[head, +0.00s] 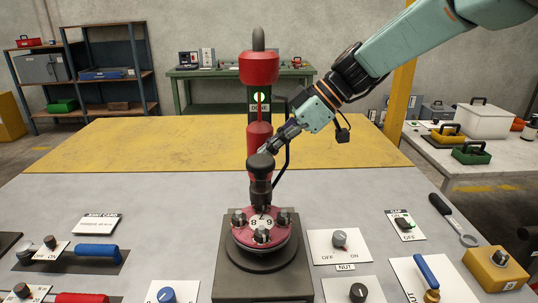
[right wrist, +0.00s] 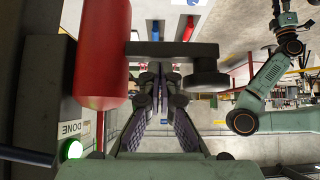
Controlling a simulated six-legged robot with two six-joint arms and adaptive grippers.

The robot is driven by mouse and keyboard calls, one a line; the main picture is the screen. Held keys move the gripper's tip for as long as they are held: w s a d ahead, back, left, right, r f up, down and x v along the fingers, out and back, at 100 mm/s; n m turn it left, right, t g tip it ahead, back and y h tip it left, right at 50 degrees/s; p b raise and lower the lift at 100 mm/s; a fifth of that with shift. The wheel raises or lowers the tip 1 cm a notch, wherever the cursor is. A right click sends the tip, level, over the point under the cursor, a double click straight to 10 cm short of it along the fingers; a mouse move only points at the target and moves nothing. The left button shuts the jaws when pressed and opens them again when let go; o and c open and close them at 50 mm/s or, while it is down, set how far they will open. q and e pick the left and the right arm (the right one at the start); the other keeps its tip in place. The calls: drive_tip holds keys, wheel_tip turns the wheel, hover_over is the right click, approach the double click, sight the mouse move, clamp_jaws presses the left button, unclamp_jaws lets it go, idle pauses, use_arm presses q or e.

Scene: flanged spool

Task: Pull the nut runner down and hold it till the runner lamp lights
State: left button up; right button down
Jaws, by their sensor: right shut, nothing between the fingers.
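The nut runner (head: 259,137) is a red upright body with a black lower end, standing over the pink flanged spool (head: 263,232). The spool's flange carries numbers and several dark nuts. A green lamp (head: 259,97) beside a DONE label is lit on the dark column; it also glows in the right wrist view (right wrist: 72,150). My right gripper (head: 268,149) is shut and empty at the runner's right side. In the right wrist view its fingertips (right wrist: 160,72) lie close to the runner's dark handle bar (right wrist: 172,50); I cannot tell whether they touch.
A NUT knob (head: 340,239), a clamp switch (head: 403,224) and a yellow box (head: 495,268) stand on the right. The yellow area behind is clear.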

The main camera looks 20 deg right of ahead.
use_arm(q)
drive_tip(key=shift+s+b, duration=0.25)
drive_tip(key=shift+b, duration=0.15)
use_arm(e)
drive_tip(key=v, duration=1)
drive_tip(key=shift+s+r, duration=0.3)
drive_tip(key=shift+r, duration=0.1)
use_arm(q)
drive_tip(key=shift+w, duration=0.15)
use_arm(e)
drive_tip(key=shift+w+f, duration=0.1)
drive_tip(key=shift+w, duration=0.1)
